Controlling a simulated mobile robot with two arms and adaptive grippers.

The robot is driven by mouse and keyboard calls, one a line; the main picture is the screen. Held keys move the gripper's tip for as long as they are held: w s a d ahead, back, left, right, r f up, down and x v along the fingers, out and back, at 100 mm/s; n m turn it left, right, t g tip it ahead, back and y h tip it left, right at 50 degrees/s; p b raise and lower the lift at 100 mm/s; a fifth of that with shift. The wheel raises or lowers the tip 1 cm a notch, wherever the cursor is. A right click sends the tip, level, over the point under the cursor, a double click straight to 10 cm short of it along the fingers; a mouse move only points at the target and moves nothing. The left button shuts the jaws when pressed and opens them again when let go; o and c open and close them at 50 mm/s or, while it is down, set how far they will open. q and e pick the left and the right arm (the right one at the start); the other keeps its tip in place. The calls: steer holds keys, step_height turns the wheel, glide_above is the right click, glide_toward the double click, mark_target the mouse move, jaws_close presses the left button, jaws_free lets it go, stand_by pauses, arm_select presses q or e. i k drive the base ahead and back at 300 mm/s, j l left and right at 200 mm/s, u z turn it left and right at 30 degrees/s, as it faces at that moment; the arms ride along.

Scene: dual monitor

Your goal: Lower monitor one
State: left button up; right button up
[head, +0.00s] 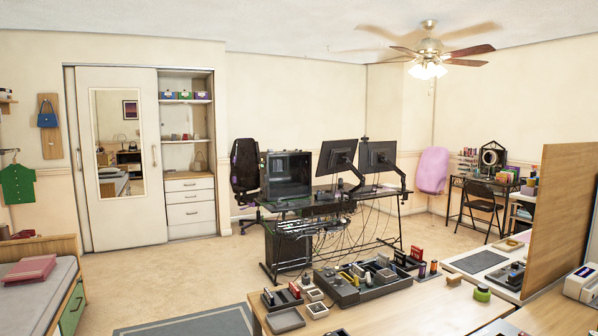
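Two dark monitors on arms stand over a black desk (300,203) in the middle of the room, seen from behind. The left monitor (335,157) is tilted and the right monitor (377,156) sits at a similar height beside it. I cannot tell which of them is monitor one. A black monitor arm (402,177) shows at the right one. Neither of my grippers is in view.
A glass-sided computer case (287,176) stands on the desk, with cables hanging below. A wooden table (405,312) with trays and small items fills the near foreground. A wooden partition (560,215) stands at right. Carpet at left is open.

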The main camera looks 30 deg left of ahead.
mark_target(358, 174)
steer(key=j+u, duration=0.15)
steer(key=u, duration=0.25)
steer(key=j+u, duration=0.15)
steer(key=u, duration=0.2)
steer(key=j+u, duration=0.2)
steer(key=u, duration=0.2)
steer(key=j+u, duration=0.15)
steer(key=u, duration=0.2)
steer(key=i+j, duration=1.15)
steer(key=i+z, duration=0.25)
steer(key=i, duration=1.75)
steer(key=i+j+z, duration=0.15)
steer(key=i, duration=0.4)
steer(key=i+z, duration=0.15)
steer(key=i, duration=0.4)
steer(key=i+j+z, duration=0.15)
steer(key=i, duration=0.35)
steer(key=i+l+z, duration=0.15)
steer(key=i+z, duration=0.55)
steer(key=z, duration=0.2)
steer(key=i+j+z, duration=0.1)
steer(key=i+z, duration=0.35)
steer(key=i+l+u, duration=0.3)
steer(key=i+l, duration=0.2)
steer(key=i+l+u, duration=0.3)
steer(key=i+l, duration=0.3)
